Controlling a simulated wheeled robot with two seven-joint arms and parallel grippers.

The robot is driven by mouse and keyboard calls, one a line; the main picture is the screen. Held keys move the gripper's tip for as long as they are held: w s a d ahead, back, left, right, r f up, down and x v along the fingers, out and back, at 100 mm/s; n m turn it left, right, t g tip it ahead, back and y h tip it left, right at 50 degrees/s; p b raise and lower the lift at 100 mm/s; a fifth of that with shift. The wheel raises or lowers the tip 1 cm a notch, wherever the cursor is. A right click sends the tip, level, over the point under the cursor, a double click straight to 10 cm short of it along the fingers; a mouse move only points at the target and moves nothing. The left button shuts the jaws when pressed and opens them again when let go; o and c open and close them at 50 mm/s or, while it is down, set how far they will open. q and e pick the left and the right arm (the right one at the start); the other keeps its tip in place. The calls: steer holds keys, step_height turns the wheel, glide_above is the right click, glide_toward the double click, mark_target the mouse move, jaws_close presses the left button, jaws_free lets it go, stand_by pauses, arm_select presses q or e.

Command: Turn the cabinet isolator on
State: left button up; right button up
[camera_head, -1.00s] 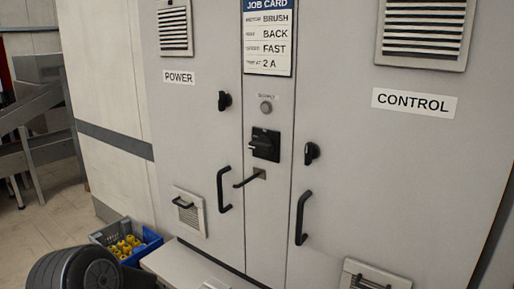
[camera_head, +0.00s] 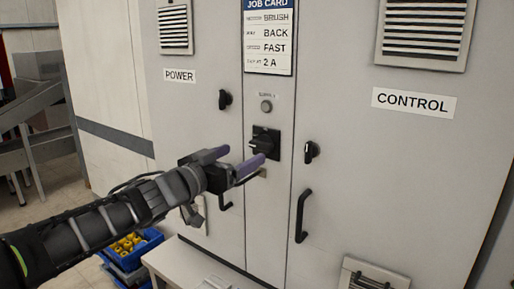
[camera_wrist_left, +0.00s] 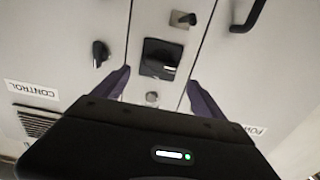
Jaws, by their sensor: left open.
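The cabinet isolator (camera_head: 265,141) is a black rotary switch on a square black plate, on the narrow middle panel below the supply lamp (camera_head: 266,106). The lamp looks grey and unlit. My left gripper (camera_head: 240,158) is open and empty, with two purple fingers reaching toward the isolator from the left. One fingertip overlaps the lower edge of the switch in the head view; I cannot tell whether it touches. In the left wrist view the isolator (camera_wrist_left: 160,56) shows upside down between the spread fingers, ahead of their tips. My right gripper is not in view.
A black latch knob (camera_head: 311,151) and a door handle (camera_head: 302,216) are on the CONTROL door. Another knob (camera_head: 225,99) is on the POWER door. A small bracket (camera_wrist_left: 183,18) sits beyond the isolator. A blue crate (camera_head: 150,243) with yellow parts stands on the floor at left.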

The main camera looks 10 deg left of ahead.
mark_target(258, 146)
arm_select(q)
steer(key=x, duration=0.7)
steer(key=shift+w+d+f, duration=0.1)
steer(key=shift+w, duration=0.25)
steer(key=c, duration=1.4)
